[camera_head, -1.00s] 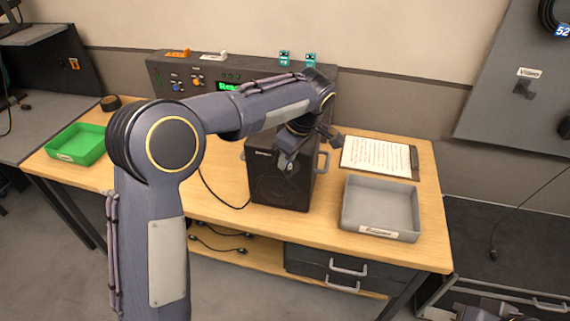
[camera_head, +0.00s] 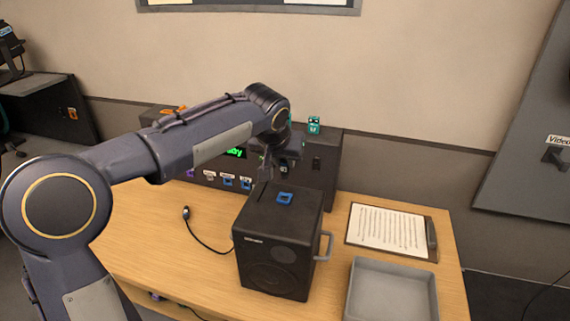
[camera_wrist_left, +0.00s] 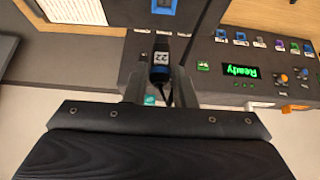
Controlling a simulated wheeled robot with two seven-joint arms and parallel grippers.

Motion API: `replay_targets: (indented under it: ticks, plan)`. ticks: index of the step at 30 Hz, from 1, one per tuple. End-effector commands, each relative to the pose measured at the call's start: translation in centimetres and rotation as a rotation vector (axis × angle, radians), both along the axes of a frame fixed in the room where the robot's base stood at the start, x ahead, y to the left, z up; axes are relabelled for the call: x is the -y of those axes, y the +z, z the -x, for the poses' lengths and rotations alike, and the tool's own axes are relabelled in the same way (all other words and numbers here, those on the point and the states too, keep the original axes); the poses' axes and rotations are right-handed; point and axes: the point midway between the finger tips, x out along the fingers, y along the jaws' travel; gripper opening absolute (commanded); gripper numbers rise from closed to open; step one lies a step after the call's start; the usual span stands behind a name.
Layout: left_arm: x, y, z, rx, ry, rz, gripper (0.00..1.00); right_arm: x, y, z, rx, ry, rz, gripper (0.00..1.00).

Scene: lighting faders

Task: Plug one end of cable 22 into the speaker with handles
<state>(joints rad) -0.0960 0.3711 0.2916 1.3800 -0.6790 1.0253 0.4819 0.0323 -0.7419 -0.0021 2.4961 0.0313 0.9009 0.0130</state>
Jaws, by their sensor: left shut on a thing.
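The black speaker (camera_head: 262,247) stands on the wooden table with a grey side handle (camera_head: 325,246) showing. Its top carries a blue socket (camera_head: 285,198), which also shows at the top edge of the left wrist view (camera_wrist_left: 163,6). My left gripper (camera_head: 265,174) is above and behind the speaker's top. In the left wrist view its fingers (camera_wrist_left: 158,88) are shut on a dark plug labelled 22 (camera_wrist_left: 160,71). The plug is apart from the blue socket in that picture. A dark cable runs beside it. My right gripper is not in view.
A dark console (camera_head: 318,168) with coloured ports and a green "Ready" display (camera_wrist_left: 238,71) stands behind the speaker. A clipboard (camera_head: 388,228) and a grey tray (camera_head: 392,290) are to the right. A loose cable end (camera_head: 186,212) lies on the table left of the speaker.

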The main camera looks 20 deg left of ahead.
Motion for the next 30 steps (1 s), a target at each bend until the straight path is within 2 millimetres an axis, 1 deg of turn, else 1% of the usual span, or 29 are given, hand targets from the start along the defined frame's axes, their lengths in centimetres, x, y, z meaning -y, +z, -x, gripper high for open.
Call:
replay_targets:
  ticks: [4,8,18,21,25,30]
  plan:
    - [0.0,-0.5,0.0,0.002,-0.001,0.000,0.00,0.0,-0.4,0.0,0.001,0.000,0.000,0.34]
    - [0.0,-1.3,0.0,0.001,0.000,0.000,0.00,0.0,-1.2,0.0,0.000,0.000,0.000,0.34]
    - [0.0,-4.5,0.0,0.001,-0.001,0.000,0.00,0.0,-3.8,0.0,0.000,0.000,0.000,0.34]
    - [0.0,-5.1,0.0,0.001,-0.001,0.001,0.00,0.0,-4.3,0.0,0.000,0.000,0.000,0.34]
    - [0.0,-5.5,0.0,0.001,-0.001,0.001,0.00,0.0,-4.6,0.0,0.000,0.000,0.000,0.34]
    - [0.0,-5.5,0.0,0.001,0.000,0.001,0.00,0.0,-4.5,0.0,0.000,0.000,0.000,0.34]
